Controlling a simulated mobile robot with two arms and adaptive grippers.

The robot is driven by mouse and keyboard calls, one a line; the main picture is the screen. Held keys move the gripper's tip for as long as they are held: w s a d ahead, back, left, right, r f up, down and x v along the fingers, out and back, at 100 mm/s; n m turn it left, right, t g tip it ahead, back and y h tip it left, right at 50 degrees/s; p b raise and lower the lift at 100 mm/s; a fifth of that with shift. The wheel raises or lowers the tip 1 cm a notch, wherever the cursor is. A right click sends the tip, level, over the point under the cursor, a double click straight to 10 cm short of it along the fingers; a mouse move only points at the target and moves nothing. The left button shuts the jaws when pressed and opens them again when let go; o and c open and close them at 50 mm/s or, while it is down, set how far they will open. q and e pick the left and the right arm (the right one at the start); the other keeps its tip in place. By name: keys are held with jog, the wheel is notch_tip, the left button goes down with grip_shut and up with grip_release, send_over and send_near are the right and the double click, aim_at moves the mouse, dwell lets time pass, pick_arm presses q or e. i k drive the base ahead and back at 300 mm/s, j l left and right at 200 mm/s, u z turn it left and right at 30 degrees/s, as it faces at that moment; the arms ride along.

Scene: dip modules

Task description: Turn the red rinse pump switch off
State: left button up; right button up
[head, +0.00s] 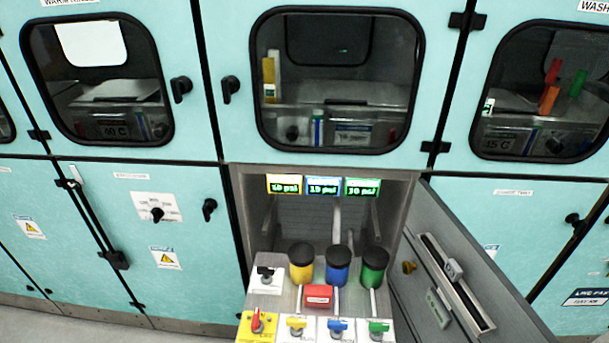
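In the head view, a rotary switch with a red handle (257,319) sits on a yellow plate at the front left of the pulled-out panel (274,302). Its handle points roughly up and down in the picture. Its label is too small to read, so I cannot confirm that it is the rinse pump switch. A red block (318,295) sits behind the row of coloured handles. Neither of my grippers is in view.
Yellow (296,322), blue (338,325) and green (379,326) handles sit to the right of the red one. Behind are a black-handled switch (265,272) and black-capped yellow, blue and green cylinders (337,267). An open grey door (440,270) flanks the right side.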

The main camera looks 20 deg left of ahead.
aim_at(255, 324)
jog(key=u, duration=1.2)
